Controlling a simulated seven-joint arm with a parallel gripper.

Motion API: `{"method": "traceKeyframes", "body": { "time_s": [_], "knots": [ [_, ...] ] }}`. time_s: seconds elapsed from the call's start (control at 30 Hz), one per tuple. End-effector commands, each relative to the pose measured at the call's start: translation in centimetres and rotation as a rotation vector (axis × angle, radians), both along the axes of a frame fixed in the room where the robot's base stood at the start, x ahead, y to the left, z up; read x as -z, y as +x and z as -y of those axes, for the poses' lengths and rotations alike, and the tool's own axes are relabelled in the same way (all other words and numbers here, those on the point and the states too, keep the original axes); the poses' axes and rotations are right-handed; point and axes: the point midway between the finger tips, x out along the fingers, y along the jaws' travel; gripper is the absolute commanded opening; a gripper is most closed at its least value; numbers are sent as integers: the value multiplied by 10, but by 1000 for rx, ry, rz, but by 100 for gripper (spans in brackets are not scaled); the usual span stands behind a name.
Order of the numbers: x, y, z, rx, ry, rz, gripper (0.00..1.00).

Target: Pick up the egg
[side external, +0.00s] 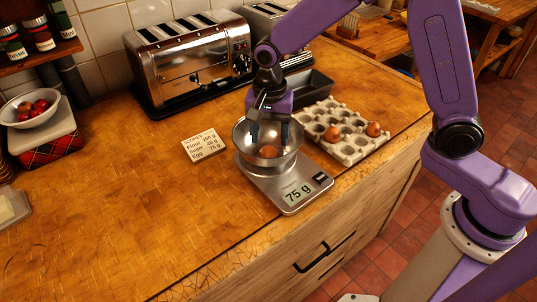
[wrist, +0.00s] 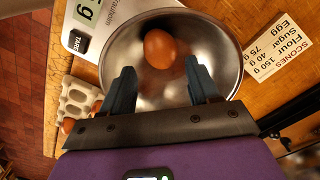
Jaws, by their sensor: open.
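A brown egg (side external: 267,152) lies inside a steel bowl (side external: 243,160) on a kitchen scale (side external: 276,192) whose display reads 75 g. In the wrist view the egg (wrist: 160,49) rests toward the far part of the bowl (wrist: 232,62), beyond my fingertips. My gripper (side external: 268,130) points down over the bowl. In the wrist view its two dark fingers (wrist: 163,85) are apart with nothing between them. Two more brown eggs, one at the middle (side external: 332,133) and one at the right (side external: 374,129), sit in a pale egg tray (side external: 349,152) right of the scale.
A recipe card (side external: 205,144) lies left of the bowl. A chrome toaster (side external: 188,60) and a dark loaf tin (side external: 309,88) stand behind. A white bowl of red fruit (side external: 30,108) is at the far left. The wooden counter's front left is clear.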

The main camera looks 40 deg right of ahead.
Motion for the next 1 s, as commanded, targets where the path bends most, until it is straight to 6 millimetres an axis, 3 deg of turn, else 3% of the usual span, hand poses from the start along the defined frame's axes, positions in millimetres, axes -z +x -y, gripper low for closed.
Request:
{"method": "traceKeyframes", "body": {
  "time_s": [0.33,0.67,0.73,1.0],
  "knots": [
    [44,0,-2,1,-3,-4,61],
    [51,0,-2,1,-2,-2,61],
    [51,0,-2,1,-2,-4,38],
    [50,0,-3,0,-1,-3,38]
  ]
}}
